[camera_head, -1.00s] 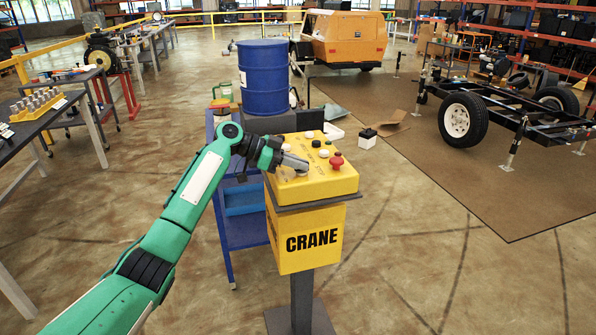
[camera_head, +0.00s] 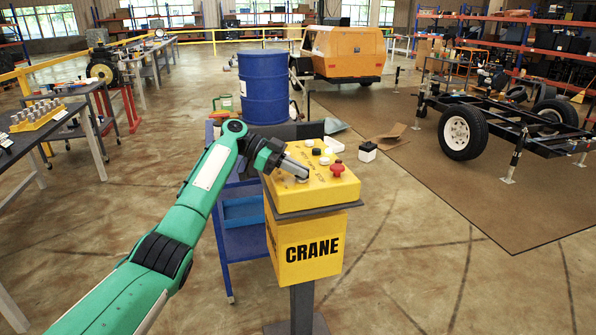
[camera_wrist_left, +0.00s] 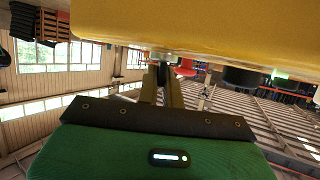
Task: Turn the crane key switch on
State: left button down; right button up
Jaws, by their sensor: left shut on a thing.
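The yellow crane control box (camera_head: 312,190) stands on a dark post, its front reading "CRANE". Its top carries white and black buttons and a red button (camera_head: 337,168). My left gripper (camera_head: 302,172) reaches in from the left, low over the left part of the top. In the left wrist view its fingers (camera_wrist_left: 163,84) are shut on a small dark piece, apparently the key switch (camera_wrist_left: 163,70), by the yellow box face (camera_wrist_left: 190,20). The fingers hide the key switch in the head view, and I cannot tell its turn position. My right gripper is not in view.
A blue cart (camera_head: 229,240) stands just left of the box, and a blue drum (camera_head: 265,85) stands behind it. A wheeled trailer frame (camera_head: 500,125) is at right. A workbench (camera_head: 40,130) is at left. The floor in front is open.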

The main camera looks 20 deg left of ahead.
pick_arm(q)
jog(key=shift+r, duration=0.1)
jog(key=c, duration=1.6)
grip_release()
jog(key=shift+o, duration=0.2)
jog(key=shift+a+r, duration=0.1)
jog(key=shift+a, duration=0.4)
jog(key=b+v, duration=0.1)
jog(key=v, duration=1.1)
jog(key=shift+a+r, duration=0.15)
jog(key=shift+a, duration=0.2)
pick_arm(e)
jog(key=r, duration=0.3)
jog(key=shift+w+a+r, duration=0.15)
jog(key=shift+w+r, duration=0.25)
